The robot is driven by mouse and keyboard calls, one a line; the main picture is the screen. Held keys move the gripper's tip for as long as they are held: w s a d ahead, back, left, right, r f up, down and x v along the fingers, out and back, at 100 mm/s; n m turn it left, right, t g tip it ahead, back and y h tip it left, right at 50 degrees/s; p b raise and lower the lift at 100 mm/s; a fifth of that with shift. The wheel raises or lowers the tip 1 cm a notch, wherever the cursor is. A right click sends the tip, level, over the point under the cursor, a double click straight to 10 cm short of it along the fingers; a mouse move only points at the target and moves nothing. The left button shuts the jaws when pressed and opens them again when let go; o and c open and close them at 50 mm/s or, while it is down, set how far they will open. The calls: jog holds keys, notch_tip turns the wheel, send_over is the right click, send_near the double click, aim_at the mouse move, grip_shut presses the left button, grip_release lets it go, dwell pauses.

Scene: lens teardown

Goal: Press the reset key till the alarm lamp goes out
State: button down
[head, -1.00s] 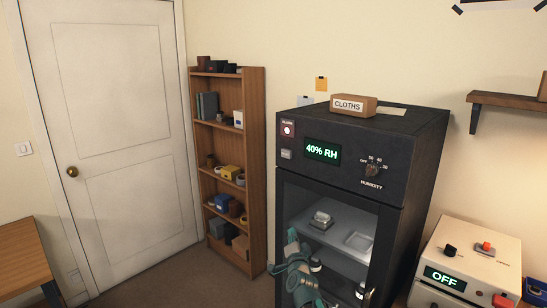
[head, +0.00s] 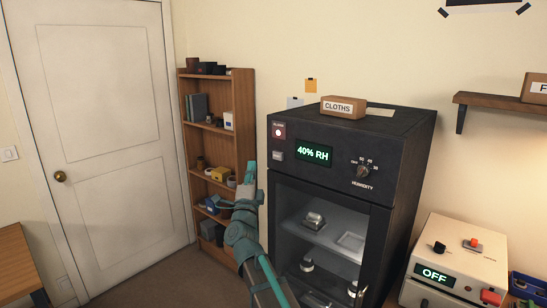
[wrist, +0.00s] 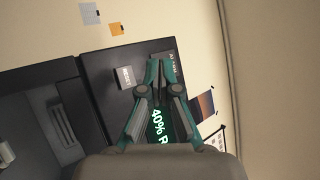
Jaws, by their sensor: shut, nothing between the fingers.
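The dark cabinet's reset key (head: 277,155) is a small grey key below the alarm lamp (head: 278,132). The lamp has a pale, bright centre on a dark red plate. My gripper (head: 250,168) is at the cabinet's front left, a little lower than the key in the head view. In the wrist view my gripper (wrist: 158,66) is shut and empty. The reset key (wrist: 126,77) shows left of its fingertips, apart in the picture. Part of the alarm plate (wrist: 172,62) shows to their right; the lamp itself is not clear there.
The humidity display (head: 314,152) reads 40% RH, with a humidity knob (head: 363,171) to its right. A cloths box (head: 343,106) sits on the cabinet. A shelf unit (head: 245,100) stands left of it. A beige unit (head: 460,258) reading OFF is at the right.

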jog(key=shift+w+d, duration=0.1)
jog(key=shift+w, duration=0.05)
jog(key=b, duration=0.2)
send_near(274, 151)
jog(key=w+a+r, duration=0.2)
jog(key=w+r, duration=0.1)
jog(key=shift+w+d+r+b, duration=0.2)
jog(key=shift+w+d+b, duration=0.1)
jog(key=shift+w+d, duration=0.35)
jog(key=shift+w+d, duration=0.1)
dwell(1.1)
jog(key=shift+w+d+b, duration=0.15)
jog(key=shift+w+b, duration=0.05)
jog(key=shift+b, duration=0.3)
jog(key=shift+w+d+b, duration=0.25)
jog(key=shift+w+b, duration=0.15)
dwell(0.7)
jog(key=shift+s, duration=0.1)
jog(key=shift+s+a, duration=0.5)
jog(key=shift+s, duration=0.15)
dwell(0.3)
